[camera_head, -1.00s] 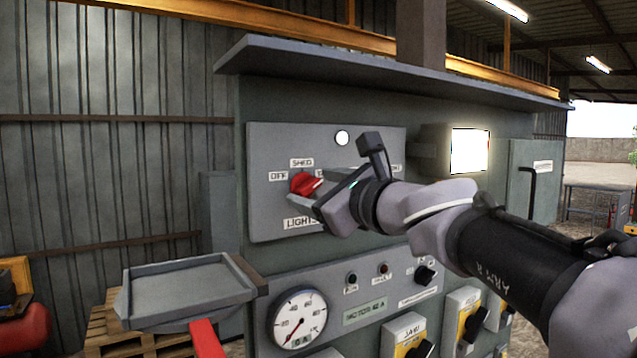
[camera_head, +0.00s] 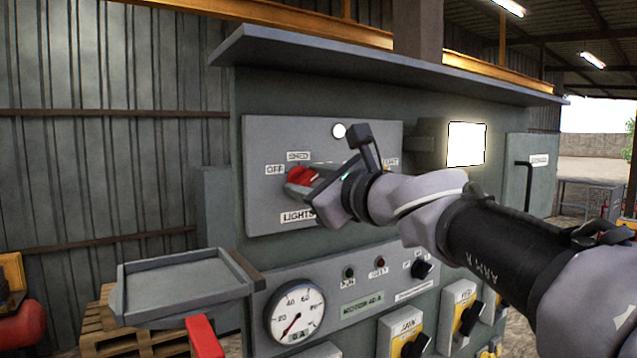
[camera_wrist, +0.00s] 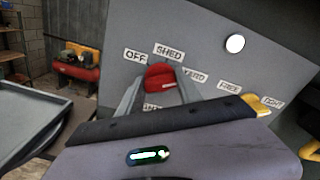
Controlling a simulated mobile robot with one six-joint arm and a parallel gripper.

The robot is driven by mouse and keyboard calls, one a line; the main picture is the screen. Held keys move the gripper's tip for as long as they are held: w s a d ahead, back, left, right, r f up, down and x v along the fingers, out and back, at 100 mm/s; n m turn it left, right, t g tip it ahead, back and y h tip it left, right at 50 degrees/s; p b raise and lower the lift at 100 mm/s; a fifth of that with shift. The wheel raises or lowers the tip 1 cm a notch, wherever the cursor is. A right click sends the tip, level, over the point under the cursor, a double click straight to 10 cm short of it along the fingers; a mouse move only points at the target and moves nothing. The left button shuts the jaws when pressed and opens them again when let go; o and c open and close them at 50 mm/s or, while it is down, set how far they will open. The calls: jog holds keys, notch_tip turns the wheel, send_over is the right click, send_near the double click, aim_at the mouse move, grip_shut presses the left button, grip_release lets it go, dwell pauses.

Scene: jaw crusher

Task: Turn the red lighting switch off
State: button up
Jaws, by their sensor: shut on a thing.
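The red lighting switch (camera_head: 299,175) is a rotary knob on the grey lights panel (camera_head: 262,140), among labels OFF, SHED and others. It also shows in the wrist view (camera_wrist: 160,77), where the labels OFF, SHED and YARD surround its top. The pointing direction of the knob is hard to tell. My gripper (camera_head: 306,182) is at the panel with its fingers on both sides of the red knob, shut on it. In the wrist view my gripper (camera_wrist: 159,92) covers the lower part of the knob and the label beneath it.
A round white lamp (camera_head: 339,131) is lit on the panel, and a bright square floodlight (camera_head: 466,145) shines at its right. A grey tray (camera_head: 183,288) stands at lower left. Below are a gauge (camera_head: 296,314) and several black-handled switches. A roof ledge (camera_head: 330,58) overhangs the panel.

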jog(key=shift+f, duration=0.1)
jog(key=n+b, duration=0.4)
jog(key=n, duration=0.1)
jog(key=shift+f, duration=0.1)
jog(key=n+b, duration=0.4)
jog(key=n, duration=0.2)
jog(key=shift+b, duration=0.35)
jog(key=n+b, duration=0.3)
jog(key=n, duration=0.4)
jog(key=n+b, duration=0.2)
jog(key=n, duration=0.3)
jog(key=shift+n, duration=0.4)
jog(key=o, duration=1.4)
jog(key=shift+b, duration=0.3)
